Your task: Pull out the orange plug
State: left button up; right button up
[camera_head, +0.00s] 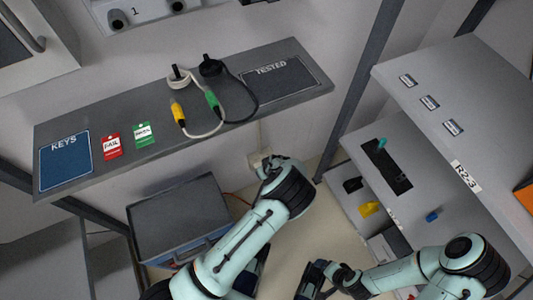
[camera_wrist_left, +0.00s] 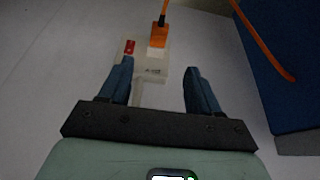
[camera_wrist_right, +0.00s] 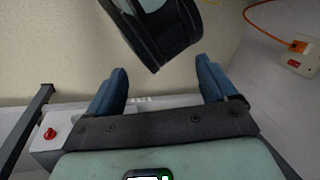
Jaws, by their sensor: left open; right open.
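The orange plug (camera_wrist_left: 158,36) sits in a pale socket box (camera_wrist_left: 150,68) in the left wrist view, with its cord leading up and a red switch (camera_wrist_left: 129,46) beside it. My left gripper (camera_wrist_left: 157,76) is open and empty, its fingers on either side of the box's near part, short of the plug; contact cannot be told. The right wrist view also shows the plug (camera_wrist_right: 298,46) at upper right. In the head view my left wrist hides the plug; part of the socket box (camera_head: 258,158) shows behind it. My right gripper (camera_wrist_right: 162,72) is open and empty, away from the socket.
A grey shelf (camera_head: 225,75) with yellow and green connectors, tags and a KEYS mat crosses above. A blue-grey case (camera_head: 185,225) stands left of my left arm. A shelving rack (camera_head: 440,110) stands at right. My dark arm link lies close before my right gripper.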

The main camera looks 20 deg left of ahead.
pick_arm(q)
jog(key=b+x, duration=0.3)
jog(key=x, duration=0.7)
jog(key=shift+w+a+f, duration=0.2)
jog(key=shift+a, duration=0.05)
jog(key=shift+b+x, duration=0.6)
jog(key=shift+x, duration=0.4)
jog(key=shift+w+a+f, duration=0.1)
jog(key=shift+w+f, duration=0.1)
jog(key=shift+f, duration=0.15)
pick_arm(e)
jog(key=w+d+f+t+h, duration=0.1)
jog(key=w+d+f, duration=0.1)
jog(key=w+f, duration=0.2)
jog(key=shift+d+f, duration=0.4)
jog(key=shift+f, duration=0.4)
pick_arm(q)
grip_shut()
jog(key=shift+s, duration=0.1)
pick_arm(e)
jog(key=shift+r, duration=0.1)
